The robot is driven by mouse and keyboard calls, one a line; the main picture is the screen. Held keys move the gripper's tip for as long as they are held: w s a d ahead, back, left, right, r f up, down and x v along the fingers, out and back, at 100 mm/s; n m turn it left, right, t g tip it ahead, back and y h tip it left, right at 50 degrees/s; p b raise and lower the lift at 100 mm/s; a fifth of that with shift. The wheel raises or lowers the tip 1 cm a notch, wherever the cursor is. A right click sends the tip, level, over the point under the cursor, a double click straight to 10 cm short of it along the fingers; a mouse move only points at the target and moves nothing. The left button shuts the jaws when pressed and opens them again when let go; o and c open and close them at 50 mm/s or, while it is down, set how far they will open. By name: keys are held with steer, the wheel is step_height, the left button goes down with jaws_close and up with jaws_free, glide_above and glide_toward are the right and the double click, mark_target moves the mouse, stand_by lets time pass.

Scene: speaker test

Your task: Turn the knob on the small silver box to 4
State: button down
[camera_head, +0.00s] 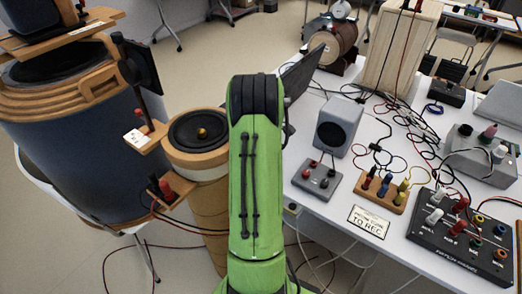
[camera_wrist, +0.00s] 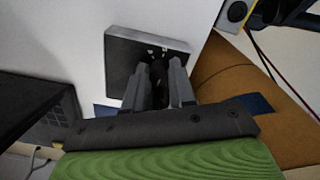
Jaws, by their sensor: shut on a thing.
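In the wrist view, a small silver box (camera_wrist: 183,46) with a dark face stands on the white table. White marks show on its face, too small and blurred to read. A black knob (camera_wrist: 157,70) sits on that face, between the two grey fingers of my gripper (camera_wrist: 160,82). The fingers are closed on the knob from both sides and partly hide it. I cannot tell which mark the knob points to. In the head view my green arm covers this area, and neither the gripper nor the knob shows.
A dark laptop-like panel (camera_head: 302,72) stands just right of my arm. A grey speaker (camera_head: 338,127), a terminal box (camera_head: 316,180) and a black patch panel (camera_head: 462,238) crowd the table. Cables tangle at the right. A large blue drum-shaped speaker (camera_head: 70,150) stands at the left.

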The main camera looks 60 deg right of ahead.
steer(key=m+p, duration=0.2)
steer(key=m, duration=0.4)
steer(key=shift+r+p, duration=0.1)
steer(key=shift+p, duration=0.3)
steer(key=m+p, duration=0.1)
steer(key=m, duration=0.6)
steer(key=shift+p, duration=0.35)
steer(key=c, duration=0.9)
jaws_free()
steer(key=shift+c, duration=0.2)
step_height(320, 180, up, 16)
steer(key=p, duration=0.4)
steer(key=shift+f, duration=0.2)
